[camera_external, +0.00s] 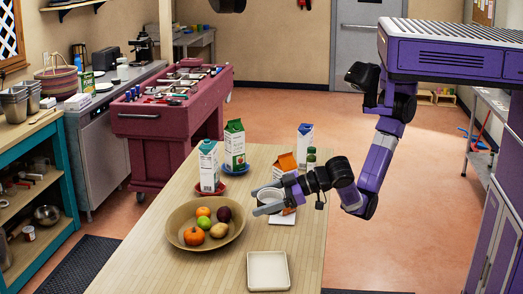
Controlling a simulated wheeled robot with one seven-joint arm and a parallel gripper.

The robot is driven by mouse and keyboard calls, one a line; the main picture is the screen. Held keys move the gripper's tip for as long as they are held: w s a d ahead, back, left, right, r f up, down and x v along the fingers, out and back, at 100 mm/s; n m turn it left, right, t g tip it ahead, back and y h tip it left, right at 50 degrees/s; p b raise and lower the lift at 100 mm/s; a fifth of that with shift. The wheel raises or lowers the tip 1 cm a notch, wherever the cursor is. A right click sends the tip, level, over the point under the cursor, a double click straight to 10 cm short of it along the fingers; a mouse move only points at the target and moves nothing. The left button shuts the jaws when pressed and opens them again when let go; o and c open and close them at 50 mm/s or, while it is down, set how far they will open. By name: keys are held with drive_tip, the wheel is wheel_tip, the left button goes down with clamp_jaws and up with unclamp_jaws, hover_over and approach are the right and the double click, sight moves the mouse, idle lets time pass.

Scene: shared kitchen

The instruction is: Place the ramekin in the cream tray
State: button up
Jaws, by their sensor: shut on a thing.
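A white ramekin (268,195) is held in my gripper (264,206) above the wooden table, to the right of the fruit bowl. The gripper is shut on it, and its dark wrist and fingers hide part of it. The cream tray (268,271) is a shallow, square tray lying flat near the front of the table. It looks empty. The gripper and ramekin are farther back than the tray, apart from it.
A wide tan bowl (180,233) with several fruits stands left of the tray. Milk cartons (209,166), (234,146), (305,142), an orange-topped carton (286,162) and a green bottle (311,159) stand farther back. Bare table (312,235) lies right of the tray.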

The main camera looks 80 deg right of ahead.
drive_tip(key=m+b, duration=0.1)
drive_tip(key=b, duration=0.1)
hover_over(259, 273)
drive_tip(key=f+y, duration=0.1)
drive_tip(key=shift+m, duration=0.3)
wheel_tip(259, 273, down, 19)
drive_tip(key=shift+f+p, duration=0.1)
drive_tip(key=shift+p, duration=0.3)
drive_tip(key=shift+f+b, duration=0.2)
drive_tip(key=shift+b, duration=0.1)
drive_tip(key=o, duration=1.7)
drive_tip(key=shift+r, duration=0.1)
drive_tip(key=shift+c, duration=0.2)
drive_tip(key=shift+r+p, duration=0.15)
drive_tip(key=shift+p, duration=0.15)
drive_tip(key=b+v, duration=0.1)
drive_tip(key=v, duration=1.1)
drive_tip(key=shift+d+r, duration=0.1)
